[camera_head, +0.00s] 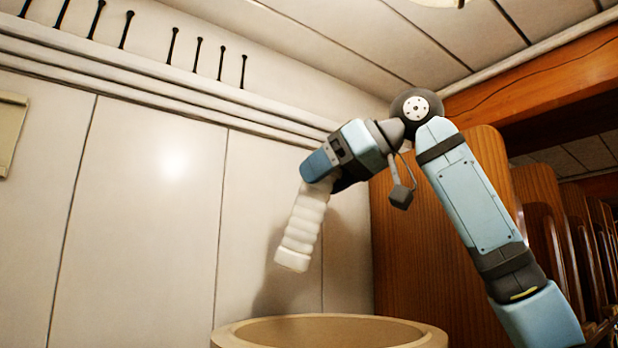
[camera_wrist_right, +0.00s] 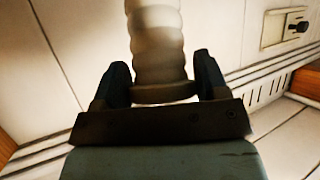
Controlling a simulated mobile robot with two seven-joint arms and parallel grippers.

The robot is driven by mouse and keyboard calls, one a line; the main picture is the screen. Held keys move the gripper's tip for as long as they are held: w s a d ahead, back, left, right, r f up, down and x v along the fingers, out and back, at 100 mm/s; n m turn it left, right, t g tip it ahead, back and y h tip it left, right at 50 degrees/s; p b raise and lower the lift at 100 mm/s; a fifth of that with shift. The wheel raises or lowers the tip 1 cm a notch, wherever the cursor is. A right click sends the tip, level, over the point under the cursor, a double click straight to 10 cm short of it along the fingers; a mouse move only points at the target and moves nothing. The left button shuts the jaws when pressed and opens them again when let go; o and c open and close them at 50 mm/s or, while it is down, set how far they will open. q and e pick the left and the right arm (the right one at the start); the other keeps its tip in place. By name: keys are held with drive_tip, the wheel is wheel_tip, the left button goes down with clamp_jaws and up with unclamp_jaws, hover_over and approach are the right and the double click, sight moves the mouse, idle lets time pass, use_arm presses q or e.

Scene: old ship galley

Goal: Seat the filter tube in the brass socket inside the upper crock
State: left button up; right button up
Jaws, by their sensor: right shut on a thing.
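The filter tube (camera_head: 302,228) is a white, ribbed cylinder. My right gripper (camera_head: 322,182) is shut on its upper end and holds it in the air, tilted, with its free end down and to the left. The tube also shows between the two dark fingers in the right wrist view (camera_wrist_right: 157,45). The upper crock (camera_head: 330,331) is tan and round; only its rim shows, at the bottom of the head view. The tube's free end is above the rim's left part in the picture, apart from it. The brass socket is hidden inside the crock. My left gripper is not in view.
Pale panelled walls (camera_head: 150,200) stand behind the tube and crock. Wooden panels (camera_head: 415,235) and a wooden beam (camera_head: 550,80) are at the right. Several dark pegs (camera_head: 198,55) line the wall at upper left. Open air lies between tube and rim.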

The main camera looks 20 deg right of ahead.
sight(317, 233)
drive_tip(key=shift+s+d+f, duration=0.2)
drive_tip(key=shift+d+f, duration=0.05)
drive_tip(key=shift+f, duration=0.2)
wheel_tip(317, 233, down, 7)
drive_tip(key=shift+r+b, duration=0.1)
drive_tip(key=shift+b, duration=0.75)
wheel_tip(317, 233, down, 3)
drive_tip(key=shift+r+b, duration=0.2)
drive_tip(key=shift+b, duration=0.5)
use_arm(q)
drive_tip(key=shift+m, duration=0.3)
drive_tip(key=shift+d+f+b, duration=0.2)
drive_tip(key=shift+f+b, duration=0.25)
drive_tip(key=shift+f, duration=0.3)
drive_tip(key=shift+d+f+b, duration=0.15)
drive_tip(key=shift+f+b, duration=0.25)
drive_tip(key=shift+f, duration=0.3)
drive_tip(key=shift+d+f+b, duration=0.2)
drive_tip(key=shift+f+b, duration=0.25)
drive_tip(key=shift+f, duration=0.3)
use_arm(e)
drive_tip(key=shift+f, duration=2.5)
drive_tip(key=shift+a+f, duration=0.1)
drive_tip(key=shift+f, duration=0.05)
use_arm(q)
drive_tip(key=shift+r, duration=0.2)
